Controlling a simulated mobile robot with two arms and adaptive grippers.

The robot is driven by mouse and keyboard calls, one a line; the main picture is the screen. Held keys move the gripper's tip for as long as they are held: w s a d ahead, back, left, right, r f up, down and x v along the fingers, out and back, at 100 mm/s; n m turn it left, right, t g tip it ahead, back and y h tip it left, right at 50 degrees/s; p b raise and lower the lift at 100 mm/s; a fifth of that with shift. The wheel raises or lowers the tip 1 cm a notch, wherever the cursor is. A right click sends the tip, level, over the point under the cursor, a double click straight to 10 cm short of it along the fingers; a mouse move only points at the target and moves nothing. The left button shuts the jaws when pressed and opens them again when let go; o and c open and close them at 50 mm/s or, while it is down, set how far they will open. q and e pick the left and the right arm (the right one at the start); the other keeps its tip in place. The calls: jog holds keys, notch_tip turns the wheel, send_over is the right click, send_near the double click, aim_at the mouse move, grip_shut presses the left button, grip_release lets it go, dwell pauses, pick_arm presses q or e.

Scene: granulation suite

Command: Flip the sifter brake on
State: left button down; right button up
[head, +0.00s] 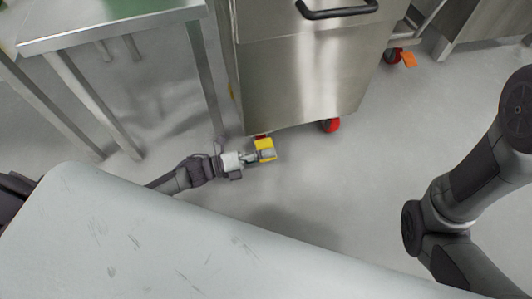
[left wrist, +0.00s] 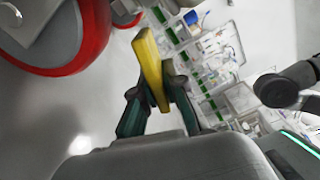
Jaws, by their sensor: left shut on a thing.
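The sifter brake is a yellow pedal (head: 265,145) low at the front left corner of a stainless steel unit (head: 300,85), which seems to be the sifter. My left gripper (head: 254,157) is shut on the yellow pedal, close to the floor. In the left wrist view the yellow pedal (left wrist: 149,62) stands between the fingertips of my left gripper (left wrist: 158,95), beside a large red caster wheel (left wrist: 62,62). Whether the brake is on or off cannot be told. My right arm shows at the right of the head view, but its gripper is out of the picture.
A steel table (head: 110,28) stands at the upper left, its legs near my left arm. Another red caster (head: 329,125) is under the unit. A caster with an orange tab (head: 408,60) is at the upper right. The floor right of the pedal is clear.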

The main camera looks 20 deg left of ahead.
pick_arm(q)
jog(key=shift+f, duration=0.1)
jog(key=c, duration=1.2)
grip_release()
jog(key=shift+c, duration=0.2)
jog(key=v, duration=1.2)
jog(key=shift+d, duration=0.1)
